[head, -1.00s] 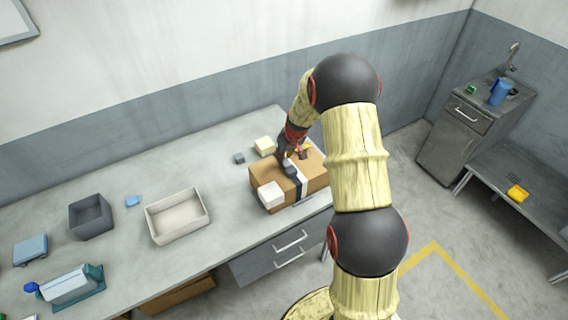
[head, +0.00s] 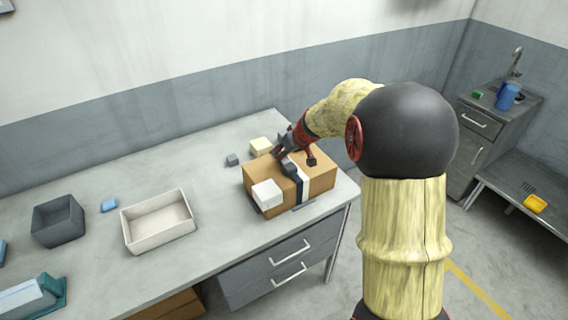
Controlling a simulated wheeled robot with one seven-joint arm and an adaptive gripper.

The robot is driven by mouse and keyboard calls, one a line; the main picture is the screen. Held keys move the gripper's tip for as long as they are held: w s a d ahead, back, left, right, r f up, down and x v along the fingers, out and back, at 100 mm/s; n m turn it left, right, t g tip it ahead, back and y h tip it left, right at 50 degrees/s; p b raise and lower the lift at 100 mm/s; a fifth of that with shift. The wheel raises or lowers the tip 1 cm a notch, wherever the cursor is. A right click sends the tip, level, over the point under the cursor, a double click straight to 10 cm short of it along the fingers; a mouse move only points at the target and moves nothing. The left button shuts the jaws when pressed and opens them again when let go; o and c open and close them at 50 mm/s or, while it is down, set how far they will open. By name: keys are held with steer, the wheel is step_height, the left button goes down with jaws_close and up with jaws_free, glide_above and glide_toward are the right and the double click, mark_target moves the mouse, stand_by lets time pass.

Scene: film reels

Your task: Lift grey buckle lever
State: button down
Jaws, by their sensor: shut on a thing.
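A brown box (head: 320,181) sits near the right end of the grey workbench, with a dark strap and a white strip running over its top and front. A dark grey buckle (head: 290,167) lies on the strap at the top of the box. My gripper (head: 287,156) is at the buckle, tilted down from the upper right. It is shut on the grey buckle lever; the fingers partly hide the lever, so its exact angle is hard to tell.
A cream tray (head: 130,234), a dark bin (head: 58,222) and a blue block (head: 109,205) stand to the left.

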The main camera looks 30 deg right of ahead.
mark_target(291, 166)
steer(key=shift+s+f+t+b, duration=0.15)
steer(key=shift+s+t+b, duration=0.4)
steer(key=shift+b, duration=2.55)
steer(key=shift+w+d+t+b, duration=0.1)
steer(key=shift+t+b, duration=0.45)
steer(key=shift+b, duration=0.45)
steer(key=t+b, duration=0.1)
steer(key=s+b, duration=0.1)
steer(key=b, duration=0.1)
steer(key=shift+r+t, duration=0.2)
steer(key=shift+t, duration=0.2)
steer(key=shift+s+t+b, duration=0.4)
steer(key=shift+t+b, duration=0.15)
steer(key=shift+t, duration=0.55)
steer(key=shift+s+f+t, duration=0.15)
steer(key=shift+s+t, duration=0.15)
steer(key=shift+t, duration=0.5)
steer(key=shift+s+f+t, duration=0.1)
steer(key=shift+s+t, duration=0.2)
steer(key=shift+t, duration=0.5)
steer(key=shift+f, duration=0.1)
steer(key=c, duration=1.6)
jaws_free()
steer(key=shift+o, duration=0.3)
